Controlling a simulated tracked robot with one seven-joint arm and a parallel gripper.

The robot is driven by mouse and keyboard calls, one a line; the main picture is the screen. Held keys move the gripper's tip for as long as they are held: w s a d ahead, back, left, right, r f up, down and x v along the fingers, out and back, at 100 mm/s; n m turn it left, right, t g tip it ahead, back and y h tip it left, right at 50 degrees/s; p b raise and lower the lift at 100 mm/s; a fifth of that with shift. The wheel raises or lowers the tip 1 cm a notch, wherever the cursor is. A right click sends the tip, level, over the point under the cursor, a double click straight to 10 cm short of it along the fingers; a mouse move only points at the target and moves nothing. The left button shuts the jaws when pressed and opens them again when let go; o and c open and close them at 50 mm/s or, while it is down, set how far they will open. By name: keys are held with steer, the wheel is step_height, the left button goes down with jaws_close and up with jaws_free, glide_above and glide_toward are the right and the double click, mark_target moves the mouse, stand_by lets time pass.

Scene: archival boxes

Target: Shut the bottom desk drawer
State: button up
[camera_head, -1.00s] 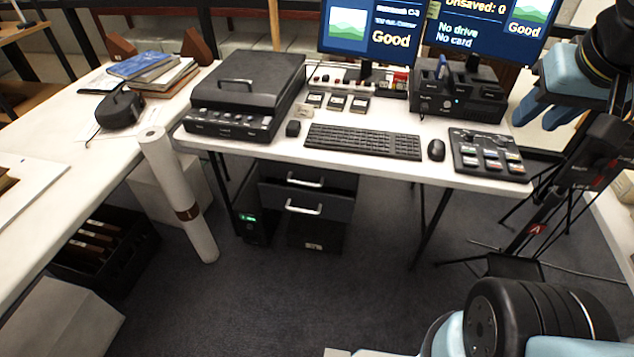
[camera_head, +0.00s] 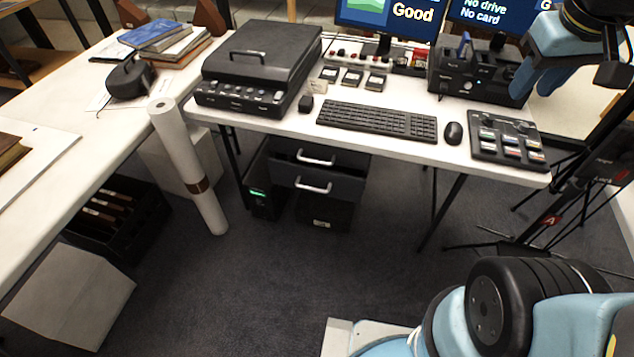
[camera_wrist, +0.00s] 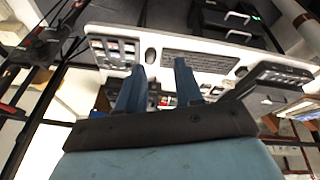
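The dark drawer unit (camera_head: 320,223) stands under the white desk. Two drawer fronts with pale bar handles show, an upper one (camera_head: 315,157) and a lower one (camera_head: 313,186). The lower front seems to stand out from the unit; how far is hard to tell. The unit also shows upside down at the top of the wrist view, with the lower handle (camera_wrist: 238,17). My gripper (camera_head: 537,88) is raised at the upper right, well away from the drawers. Its two blue fingers (camera_wrist: 160,66) are apart with nothing held between them.
The desk (camera_head: 400,150) carries a scanner (camera_head: 262,65), keyboard (camera_head: 377,120), mouse (camera_head: 453,133) and monitors. A white roll (camera_head: 188,165) leans left of the drawers. A black tripod stands at right. Grey carpet (camera_head: 260,285) before the drawers is clear.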

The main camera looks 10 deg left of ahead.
mark_target(314, 188)
steer(key=w+a+f+n+h, duration=0.3)
steer(key=w+a+f+n, duration=0.35)
steer(key=f, duration=0.25)
steer(key=w+a+f+n+g+h, duration=0.1)
steer(key=w+a+f+n+h, duration=0.3)
steer(key=w+a+f+n, duration=0.35)
steer(key=w+a+f+n+h, duration=0.35)
steer(key=a+f+n, duration=0.35)
steer(key=f, duration=0.4)
steer(key=s+a+f+n+t+y, duration=0.3)
steer(key=a+f+n+t, duration=0.3)
steer(key=f+n, duration=0.5)
steer(key=s+a+f+n+t+y, duration=0.3)
steer(key=a+f+n+t, duration=0.4)
steer(key=f, duration=0.7)
steer(key=s+a+f+n+t+y, duration=0.2)
steer(key=a+f+n+t+y, duration=0.25)
steer(key=f+n, duration=0.7)
steer(key=shift+m+h, duration=0.25)
steer(key=shift+h, duration=0.25)
steer(key=x, duration=1.2)
steer(key=shift+w+a+f, duration=0.2)
steer(key=shift+a+f, duration=0.05)
steer(key=shift+f, duration=0.1)
steer(key=shift+c, duration=0.2)
jaws_close()
